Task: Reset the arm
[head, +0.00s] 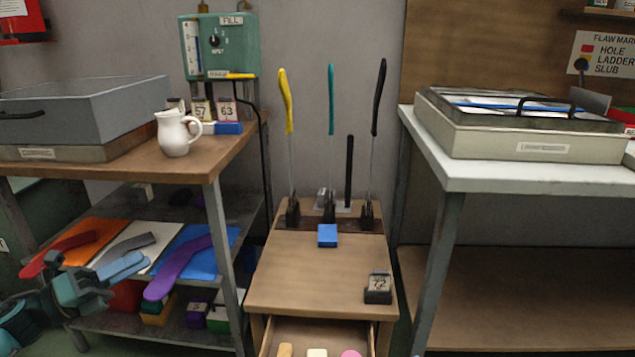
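My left gripper (88,291) is at the lower left, in front of the left table's lower shelf. Red (58,254), grey (124,248) and purple (178,267) sock shapes lie near the gripper on coloured sheets. My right gripper is not in view.
A white jug (177,133) stands on the left table. The right table (465,176) bears a lidded box.

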